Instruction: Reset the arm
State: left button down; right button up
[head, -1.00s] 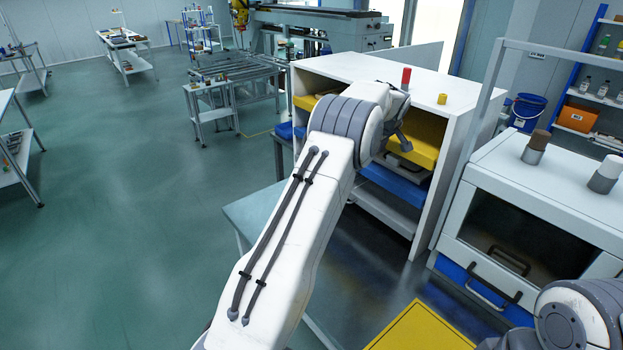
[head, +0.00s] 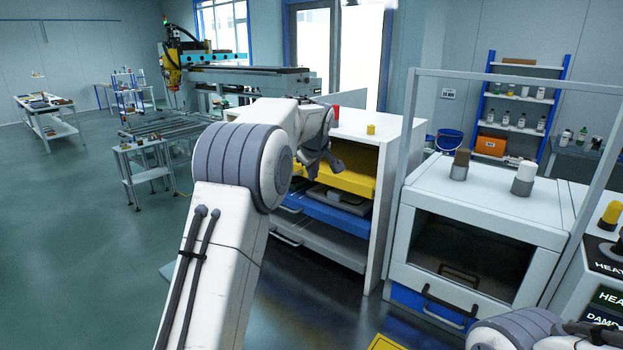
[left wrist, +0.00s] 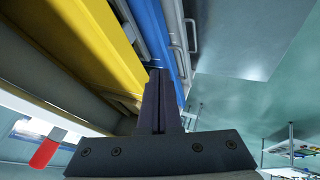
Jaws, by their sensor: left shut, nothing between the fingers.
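My left arm reaches in from the lower left in the head view. Its gripper (head: 328,166) is in front of the white cabinet (head: 399,165), beside the yellow drawer (head: 352,180). In the left wrist view the two dark fingers (left wrist: 161,98) are together with nothing between them. The yellow drawer (left wrist: 90,45) and blue drawer (left wrist: 158,30) lie beyond them; I cannot tell whether the fingers touch either. Below the yellow drawer is the blue drawer (head: 325,213), with a grey item above it. My right arm shows at the lower right; its gripper is out of the picture.
A red cylinder and a yellow cylinder (head: 371,129) stand on the cabinet top. To the right is a white unit (head: 490,205) with a dark window, a blue drawer below and two capped cylinders on top. Open floor (head: 80,230) lies at the left.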

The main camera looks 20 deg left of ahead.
pick_arm(q)
jog(key=s+d+f+m+g+h, duration=0.2)
jog(key=s+d+m, duration=0.4)
jog(key=s+d, duration=0.55)
jog(key=s+d+f+m+g+h, duration=0.15)
jog(key=s+d+m, duration=0.35)
jog(key=s+d, duration=0.65)
jog(key=s+f+m+g, duration=0.1)
jog(key=s+f+m, duration=0.2)
jog(key=s, duration=0.5)
jog(key=s+d+f+m+g, duration=0.1)
jog(key=s+f+m, duration=0.2)
jog(key=s, duration=0.5)
jog(key=s+d+f+m+g, duration=0.1)
jog(key=s+f+m, duration=0.2)
jog(key=s, duration=0.5)
jog(key=shift+s+f+m, duration=0.35)
jog(key=shift+s+m, duration=0.05)
